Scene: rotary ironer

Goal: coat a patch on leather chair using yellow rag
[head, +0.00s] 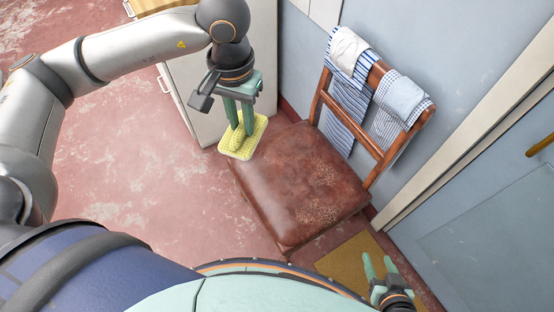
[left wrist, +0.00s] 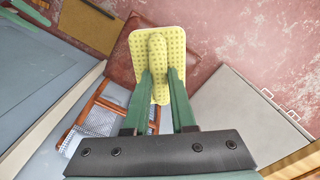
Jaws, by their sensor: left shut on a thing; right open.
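The leather chair (head: 287,184) has a worn brown seat and a wooden back frame. A lighter, mottled worn patch (head: 318,203) shows on the seat. My left gripper (head: 241,126) is shut on the yellow rag (head: 238,151), pinching a raised ridge in its middle. It holds the rag over the seat's far left corner; I cannot tell whether it touches the leather. In the left wrist view the dotted yellow rag (left wrist: 175,43) hangs between the fingers with the seat (left wrist: 122,62) behind it. My right gripper (head: 378,268) is open and empty at the lower right, beyond the seat's near corner.
Striped and checked cloths (head: 400,98) hang over the chair back. A white cabinet (head: 203,115) stands behind the left gripper. A blue wall and a door (head: 500,220) with a yellow handle are at right. A tan mat (head: 345,262) lies near the chair. Red floor at left is clear.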

